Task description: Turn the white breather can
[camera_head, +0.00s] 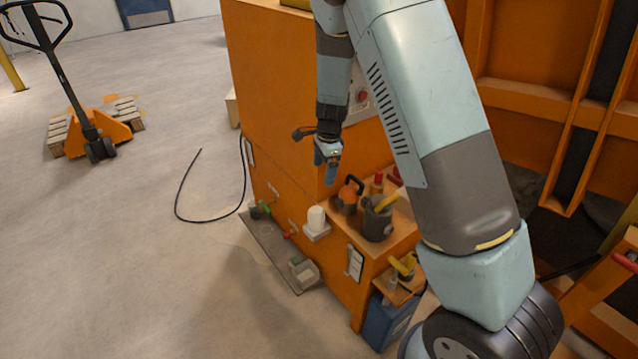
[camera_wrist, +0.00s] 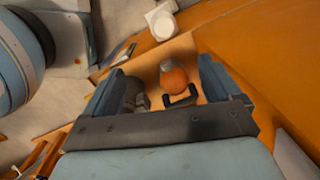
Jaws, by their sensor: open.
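The white breather can (camera_head: 316,217) stands upright on a small pale bracket on the side of the orange cabinet. It also shows as a white round top in the wrist view (camera_wrist: 162,22), beyond my fingers near the top edge. My gripper (camera_head: 328,177) is above the can and slightly right of it in the head view, apart from it. In the wrist view my gripper (camera_wrist: 166,82) has its two fingers spread wide, with nothing held between them. No part of the can's top is covered in the wrist view.
An orange item with a black handle (camera_head: 350,191) sits on the cabinet ledge; it appears between my fingers in the wrist view (camera_wrist: 175,78), below them. A dark pot (camera_head: 377,222) stands beside it. A grey tray (camera_head: 270,250) lies on the floor.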

